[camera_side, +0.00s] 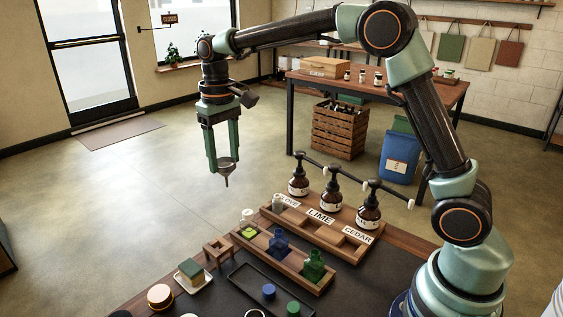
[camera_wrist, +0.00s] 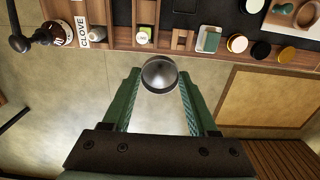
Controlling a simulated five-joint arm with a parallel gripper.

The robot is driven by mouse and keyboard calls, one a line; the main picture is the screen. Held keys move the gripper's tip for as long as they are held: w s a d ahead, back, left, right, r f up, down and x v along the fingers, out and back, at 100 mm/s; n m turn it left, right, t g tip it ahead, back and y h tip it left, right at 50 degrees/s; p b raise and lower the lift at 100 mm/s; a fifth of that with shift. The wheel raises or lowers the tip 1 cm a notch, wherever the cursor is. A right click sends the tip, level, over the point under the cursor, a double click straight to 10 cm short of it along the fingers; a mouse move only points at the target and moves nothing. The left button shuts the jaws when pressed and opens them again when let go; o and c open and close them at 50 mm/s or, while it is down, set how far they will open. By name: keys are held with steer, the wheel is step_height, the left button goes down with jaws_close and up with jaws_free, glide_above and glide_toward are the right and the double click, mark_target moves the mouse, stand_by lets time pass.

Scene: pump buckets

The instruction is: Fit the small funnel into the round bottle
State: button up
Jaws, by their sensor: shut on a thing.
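My gripper (camera_side: 225,160) is shut on a small grey metal funnel (camera_side: 228,166), held upright with its spout down. In the wrist view the funnel (camera_wrist: 160,74) sits between the green fingers, near the table edge. The funnel is high up and apart from every bottle. In the side view a wooden rack holds a clear bottle with yellow-green contents (camera_side: 248,230), a blue bottle (camera_side: 279,243) and a green bottle (camera_side: 314,266). I cannot tell for sure which of these is the round one. The clear bottle (camera_wrist: 143,36) also shows in the wrist view.
Brown pump bottles (camera_side: 331,192) stand in a labelled wooden tray (camera_side: 352,254) behind the rack, their nozzles sticking out. A small wooden stand (camera_side: 218,249), a sponge on a dish (camera_side: 192,274), a jar (camera_side: 160,296), a blue cap (camera_side: 269,291) and a green cap (camera_side: 293,309) are nearer.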

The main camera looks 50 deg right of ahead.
steer(key=d, duration=1.7)
glide_above(277, 204)
steer(key=d, duration=0.1)
step_height(277, 204, down, 9)
steer(key=shift+w, duration=0.45)
steer(key=shift+d+f, duration=0.1)
steer(key=shift+f, duration=2.25)
stand_by(2.0)
steer(key=o, duration=1.1)
